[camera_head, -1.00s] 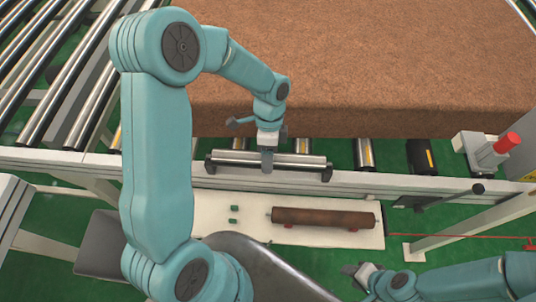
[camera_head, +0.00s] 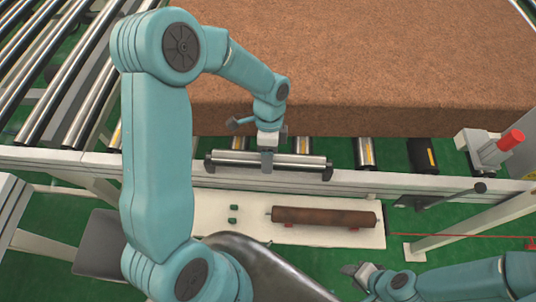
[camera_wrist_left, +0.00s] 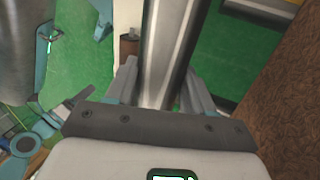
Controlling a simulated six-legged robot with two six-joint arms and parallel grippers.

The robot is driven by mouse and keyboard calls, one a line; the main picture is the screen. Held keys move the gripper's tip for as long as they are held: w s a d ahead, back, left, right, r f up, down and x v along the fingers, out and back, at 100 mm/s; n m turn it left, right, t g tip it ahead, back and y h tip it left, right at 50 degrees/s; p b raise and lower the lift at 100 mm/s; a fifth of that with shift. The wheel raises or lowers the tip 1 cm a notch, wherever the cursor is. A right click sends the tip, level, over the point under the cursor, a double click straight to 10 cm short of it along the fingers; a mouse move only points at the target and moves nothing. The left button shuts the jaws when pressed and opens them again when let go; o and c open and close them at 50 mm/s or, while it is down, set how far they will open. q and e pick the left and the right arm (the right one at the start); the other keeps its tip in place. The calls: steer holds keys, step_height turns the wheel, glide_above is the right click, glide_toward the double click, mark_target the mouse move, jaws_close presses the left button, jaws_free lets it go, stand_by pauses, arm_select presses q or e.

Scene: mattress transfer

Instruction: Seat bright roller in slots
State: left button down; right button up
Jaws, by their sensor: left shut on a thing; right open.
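The bright roller (camera_head: 298,161) is a shiny metal cylinder with dark end pieces, lying level along the near rail of the conveyor. My left gripper (camera_head: 268,161) is shut on it, left of its middle, from above. In the left wrist view the bright roller (camera_wrist_left: 168,50) runs between the two fingers (camera_wrist_left: 160,90). Whether its ends sit in slots cannot be told. My right gripper (camera_head: 357,270) is open and empty at the bottom, right of centre, away from the rollers.
A brown mattress (camera_head: 370,70) lies on the conveyor behind the roller. A rusty roller (camera_head: 322,217) rests on a white board (camera_head: 250,238) in front. Green floor surrounds the board.

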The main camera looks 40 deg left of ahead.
arm_select(q)
steer(key=shift+f+b, duration=0.8)
steer(key=shift+f, duration=0.25)
steer(key=shift+c, duration=1.7)
jaws_free()
steer(key=v, duration=1.6)
steer(key=shift+r, duration=0.2)
